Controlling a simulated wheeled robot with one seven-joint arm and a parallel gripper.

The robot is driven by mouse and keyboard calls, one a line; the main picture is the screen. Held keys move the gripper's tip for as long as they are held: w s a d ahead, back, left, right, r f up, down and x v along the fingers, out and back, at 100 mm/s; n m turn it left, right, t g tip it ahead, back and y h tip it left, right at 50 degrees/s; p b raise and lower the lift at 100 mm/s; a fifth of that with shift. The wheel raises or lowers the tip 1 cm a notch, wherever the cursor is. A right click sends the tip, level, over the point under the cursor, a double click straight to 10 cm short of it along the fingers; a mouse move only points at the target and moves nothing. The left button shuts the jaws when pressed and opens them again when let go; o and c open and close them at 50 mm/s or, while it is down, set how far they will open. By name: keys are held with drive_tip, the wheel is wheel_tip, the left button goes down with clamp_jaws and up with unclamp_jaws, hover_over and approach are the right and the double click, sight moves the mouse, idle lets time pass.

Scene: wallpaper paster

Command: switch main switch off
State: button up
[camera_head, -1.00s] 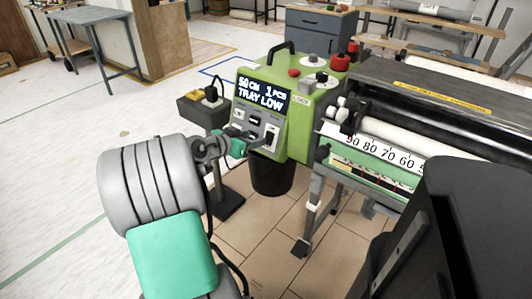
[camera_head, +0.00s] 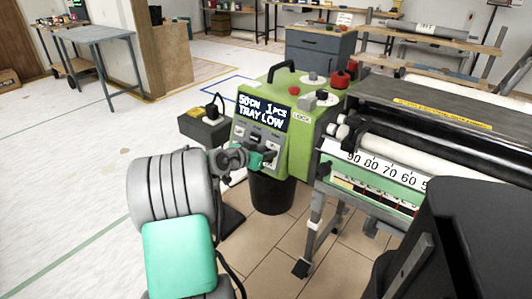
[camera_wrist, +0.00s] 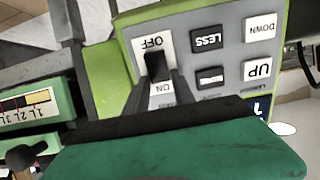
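The main switch (camera_wrist: 157,66) is a black switch on a white plate. In the wrist view it sits between an upside-down OFF label above and an ON label below. It is on the grey panel of the green control box (camera_head: 305,135), where my gripper largely hides it in the head view. My gripper (camera_wrist: 160,78) is at the plate, its two dark fingertips apart on either side of the ON end. The ON label shows between them. I cannot tell whether a fingertip touches the switch. The gripper also shows at the panel in the head view (camera_head: 266,157).
LESS, UP and DOWN buttons (camera_wrist: 258,70) lie right of the switch in the wrist view. The display (camera_head: 262,112) reads "50CM 1PCS TRAY LOW". The pasting machine with its numbered scale (camera_head: 380,170) stands right of the box. A black bin (camera_head: 272,193) is below.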

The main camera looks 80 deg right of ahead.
clamp_jaws()
drive_tip(key=h+b, duration=0.1)
drive_tip(key=b, duration=0.2)
drive_tip(key=h+b, duration=0.1)
drive_tip(key=b, duration=0.2)
drive_tip(key=g+b, duration=0.1)
drive_tip(key=b, duration=0.2)
drive_tip(key=shift+w+a+f+h+b, duration=0.15)
drive_tip(key=shift+a+f+h+b, duration=0.15)
drive_tip(key=shift+a+h+b, duration=0.1)
drive_tip(key=shift+o, duration=2.3)
unclamp_jaws()
drive_tip(key=shift+d, duration=0.1)
